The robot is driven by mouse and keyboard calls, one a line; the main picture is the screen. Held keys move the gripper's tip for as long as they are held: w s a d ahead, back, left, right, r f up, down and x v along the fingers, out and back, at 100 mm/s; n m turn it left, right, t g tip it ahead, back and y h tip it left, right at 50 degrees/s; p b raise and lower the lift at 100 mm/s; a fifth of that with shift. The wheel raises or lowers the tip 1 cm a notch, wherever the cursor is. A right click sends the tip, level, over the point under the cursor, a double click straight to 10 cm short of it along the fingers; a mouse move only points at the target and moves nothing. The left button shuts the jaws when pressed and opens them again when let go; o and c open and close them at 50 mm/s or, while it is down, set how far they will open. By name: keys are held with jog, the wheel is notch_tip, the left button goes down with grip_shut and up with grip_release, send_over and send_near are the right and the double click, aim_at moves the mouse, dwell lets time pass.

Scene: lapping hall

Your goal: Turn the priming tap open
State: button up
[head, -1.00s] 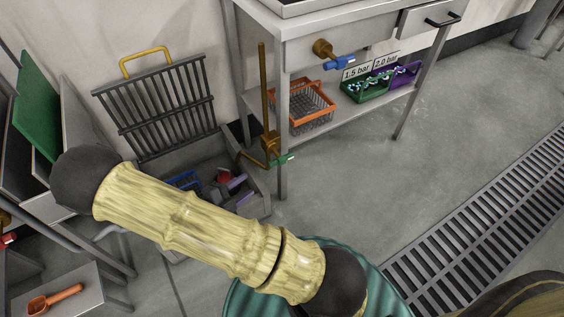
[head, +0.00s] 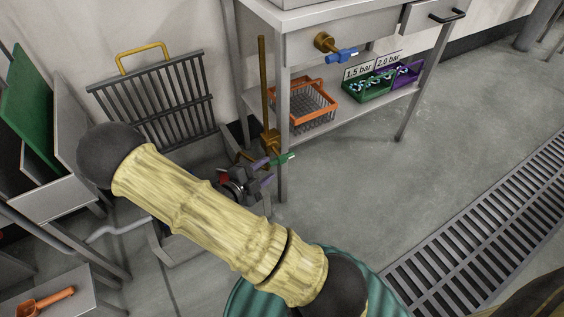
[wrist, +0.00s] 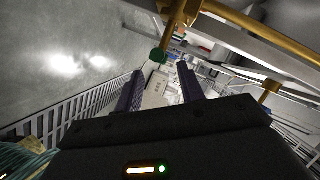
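A tap with a green lever (head: 285,158) sits low on an upright brass pipe (head: 263,85), beside the table leg. A second tap with a blue lever (head: 343,56) sticks out from the table's front. No label shows which one is the priming tap. My gripper (head: 263,172) is just left of the green lever, partly hidden behind my arm. In the wrist view my gripper (wrist: 160,68) has its two purple fingers apart, with nothing between them. The green lever (wrist: 158,55) shows beyond the fingertips, nearer the left one; I cannot tell whether they touch.
The steel table's leg (head: 283,150) stands close to the green lever. An orange basket (head: 305,105), a green bin (head: 368,88) and a purple bin (head: 408,72) sit on its lower shelf. A dark rack (head: 155,105) leans on the wall. Floor right of the table is clear, with a drain grate (head: 490,220).

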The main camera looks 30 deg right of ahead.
aim_at(277, 162)
jog(key=b+x, duration=0.2)
jog(key=x, duration=0.5)
jog(key=shift+f+b, duration=0.2)
jog(key=shift+b, duration=0.2)
jog(key=shift+w+d, duration=0.15)
jog(key=shift+d, duration=0.35)
jog(key=shift+c, duration=0.2)
grip_shut()
